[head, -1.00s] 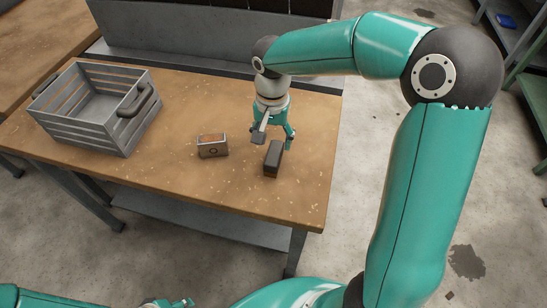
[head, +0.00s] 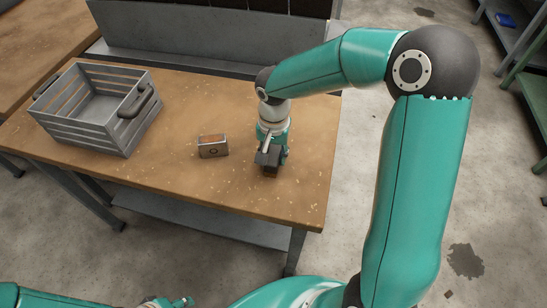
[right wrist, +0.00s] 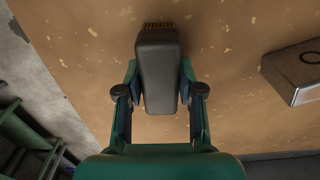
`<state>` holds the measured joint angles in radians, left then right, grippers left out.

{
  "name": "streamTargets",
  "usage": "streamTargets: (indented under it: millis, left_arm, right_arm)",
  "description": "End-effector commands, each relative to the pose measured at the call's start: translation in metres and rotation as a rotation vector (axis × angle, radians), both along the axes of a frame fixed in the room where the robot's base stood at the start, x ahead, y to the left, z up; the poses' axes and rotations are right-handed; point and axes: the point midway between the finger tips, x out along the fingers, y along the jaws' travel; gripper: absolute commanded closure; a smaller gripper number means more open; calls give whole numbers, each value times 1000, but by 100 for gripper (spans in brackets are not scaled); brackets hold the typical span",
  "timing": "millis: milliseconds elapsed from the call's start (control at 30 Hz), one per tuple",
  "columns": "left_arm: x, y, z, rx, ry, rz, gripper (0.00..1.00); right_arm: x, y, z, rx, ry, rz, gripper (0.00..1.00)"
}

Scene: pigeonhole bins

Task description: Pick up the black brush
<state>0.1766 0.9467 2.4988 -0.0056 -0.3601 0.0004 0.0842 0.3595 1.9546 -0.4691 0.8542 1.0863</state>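The black brush (head: 270,173) rests on the wooden workbench near its right end. The right wrist view shows its dark oblong block (right wrist: 158,70), with a strip of tan bristles at the far end. My right gripper (head: 274,160) is down over the brush and hides most of it in the head view.
A small box (head: 213,146) with metal-grey sides stands left of the brush. A grey slatted crate (head: 95,125) with dark handles stands at the bench's left. The workbench (head: 190,185) is bare between and in front of them. A grey panel (head: 200,47) runs along the back.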

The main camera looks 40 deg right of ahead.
Motion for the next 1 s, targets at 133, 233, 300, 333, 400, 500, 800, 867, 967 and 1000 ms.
streamTargets:
  millis: [133, 233, 300, 333, 400, 500, 800, 867, 967, 1000]
  left_arm:
    - [0, 0, 0, 0, 0, 0, 57]
    - [0, 0, 0, 0, 0, 0, 57]
    - [0, 0, 0, 0, 0, 0, 57]
    - [0, 0, 0, 0, 0, 0, 57]
    - [0, 0, 0, 0, 0, 0, 57]
    - [0, 0, 0, 0, 0, 0, 57]
    - [0, 0, -1, 0, 0, 0, 57]
    - [0, 0, -1, 0, 0, 0, 57]
    - [0, 0, -1, 0, 0, 0, 57]
    - [0, 0, -1, 0, 0, 0, 57]
  right_arm:
    - [0, 0, 0, 1, -1, 0, 98]
    - [0, 0, 0, 1, -1, 0, 99]
    - [0, 0, 0, 1, -1, 0, 99]
    - [0, 0, 0, 1, -1, 0, 99]
    - [0, 0, 1, 0, -1, -1, 99]
    - [0, 0, 4, 0, -1, -1, 99]
    - [1, 0, 33, 0, -6, -1, 99]
    - [1, 0, 44, 0, -7, -1, 99]
    - [1, 0, 64, 0, -8, -2, 99]
    - [2, 0, 73, -1, -8, -2, 99]
